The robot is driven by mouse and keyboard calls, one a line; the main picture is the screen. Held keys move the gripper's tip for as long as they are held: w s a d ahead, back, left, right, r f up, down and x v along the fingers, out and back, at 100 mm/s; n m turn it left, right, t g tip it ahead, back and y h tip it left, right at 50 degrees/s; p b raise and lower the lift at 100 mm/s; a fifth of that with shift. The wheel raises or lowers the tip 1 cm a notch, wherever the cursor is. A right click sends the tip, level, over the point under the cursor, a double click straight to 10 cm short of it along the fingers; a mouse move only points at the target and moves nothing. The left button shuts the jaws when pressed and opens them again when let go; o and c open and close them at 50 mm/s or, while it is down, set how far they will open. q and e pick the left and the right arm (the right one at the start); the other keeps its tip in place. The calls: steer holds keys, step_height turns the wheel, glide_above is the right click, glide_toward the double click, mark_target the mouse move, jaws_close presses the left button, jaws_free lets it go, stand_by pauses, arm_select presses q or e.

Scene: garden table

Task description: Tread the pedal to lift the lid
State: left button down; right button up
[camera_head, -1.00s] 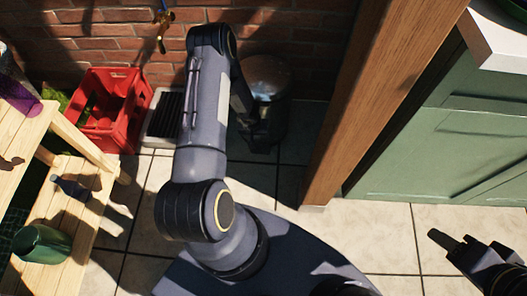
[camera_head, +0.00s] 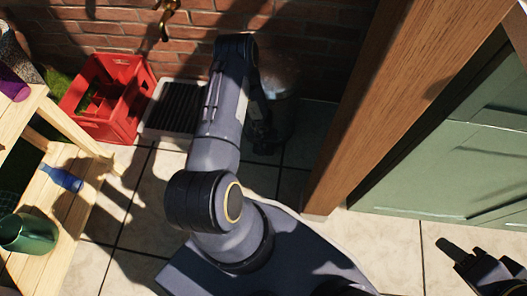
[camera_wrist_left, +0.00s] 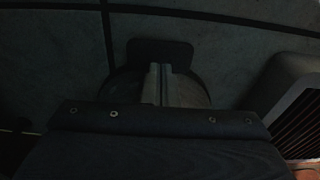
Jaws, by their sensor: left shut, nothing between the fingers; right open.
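The metal pedal bin (camera_head: 284,106) stands in shadow by the brick wall, partly hidden behind my left arm. Whether its lid is raised is too dark to tell. My left gripper (camera_head: 262,142) is low at the bin's front, shut and empty. In the left wrist view, a dark rounded plate, apparently the pedal (camera_wrist_left: 160,50), lies at the closed fingertips (camera_wrist_left: 160,72). The fingers overlap its near edge; I cannot tell whether they press on it. My right gripper (camera_head: 460,255) is open and empty at the lower right, over the tiles.
A red crate (camera_head: 136,93) and a grey box with a slatted top (camera_head: 176,108) stand left of the bin. A wooden post (camera_head: 385,105) and green cabinet (camera_head: 455,165) are to the right. A wooden shelf (camera_head: 80,208) holds a blue bottle (camera_head: 63,179) and green pot (camera_head: 28,232).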

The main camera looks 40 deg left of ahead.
arm_select(q)
steer(key=shift+w+a+f+b, duration=0.1)
steer(key=shift+w+f+b, duration=0.1)
steer(key=shift+f+b, duration=1.45)
arm_select(e)
steer(key=shift+f+p, duration=0.4)
steer(key=shift+f, duration=1.4)
arm_select(q)
steer(key=shift+f, duration=0.4)
step_height(320, 180, down, 2)
steer(key=shift+f+b, duration=0.2)
steer(key=shift+b, duration=0.75)
steer(key=shift+f, duration=0.55)
steer(key=shift+s+d+r+p, duration=0.45)
steer(key=shift+s+p, duration=0.3)
steer(key=shift+p, duration=0.25)
steer(key=shift+s+d+r, duration=0.1)
steer(key=shift+s+d, duration=0.2)
steer(key=shift+s, duration=0.3)
arm_select(e)
steer(key=shift+r, duration=0.35)
